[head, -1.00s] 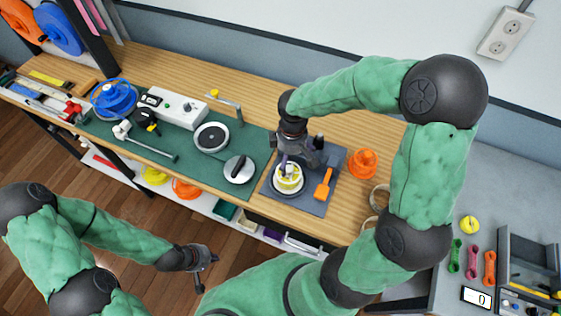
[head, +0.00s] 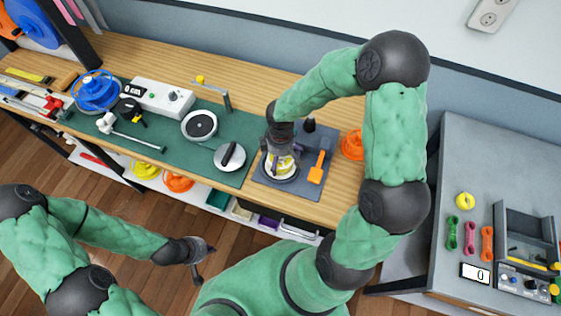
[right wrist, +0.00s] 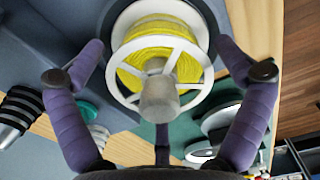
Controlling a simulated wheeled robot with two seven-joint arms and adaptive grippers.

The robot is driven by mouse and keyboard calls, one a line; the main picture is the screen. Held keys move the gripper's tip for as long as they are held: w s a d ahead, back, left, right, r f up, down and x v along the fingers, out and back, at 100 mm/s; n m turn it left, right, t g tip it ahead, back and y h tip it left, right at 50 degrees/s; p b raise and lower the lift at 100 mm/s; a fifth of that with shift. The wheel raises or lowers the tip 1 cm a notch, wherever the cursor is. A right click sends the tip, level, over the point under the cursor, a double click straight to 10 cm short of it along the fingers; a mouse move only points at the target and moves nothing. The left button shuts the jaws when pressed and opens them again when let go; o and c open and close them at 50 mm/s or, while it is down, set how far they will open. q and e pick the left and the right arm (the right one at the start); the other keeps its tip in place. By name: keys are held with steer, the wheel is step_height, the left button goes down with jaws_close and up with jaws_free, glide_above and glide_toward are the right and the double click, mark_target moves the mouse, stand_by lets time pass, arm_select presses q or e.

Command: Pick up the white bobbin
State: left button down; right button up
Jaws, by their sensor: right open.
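The white bobbin (right wrist: 120,82) is wound with yellow strap and has a spoked white rim and a grey hub. In the head view the bobbin (head: 279,168) sits on a dark grey plate (head: 293,187) on the workbench, partly hidden by my gripper. My right gripper (head: 280,160) is directly above it. In the right wrist view the open right fingers (right wrist: 160,60) stand on either side of the bobbin, with gaps between them and the rim. My left gripper (head: 203,262) hangs over the floor in front of the bench; its jaw opening is too small to judge.
An orange tool (head: 318,168) lies on the plate right of the bobbin. An orange spool (head: 352,145) stands beyond it. A black-handled disc (head: 230,156) and a round dial (head: 199,125) lie on the green mat left. A grey table (head: 440,230) stands at right.

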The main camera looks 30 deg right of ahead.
steer(key=shift+f, duration=0.1)
steer(key=shift+c, duration=0.3)
steer(key=c, duration=1.1)
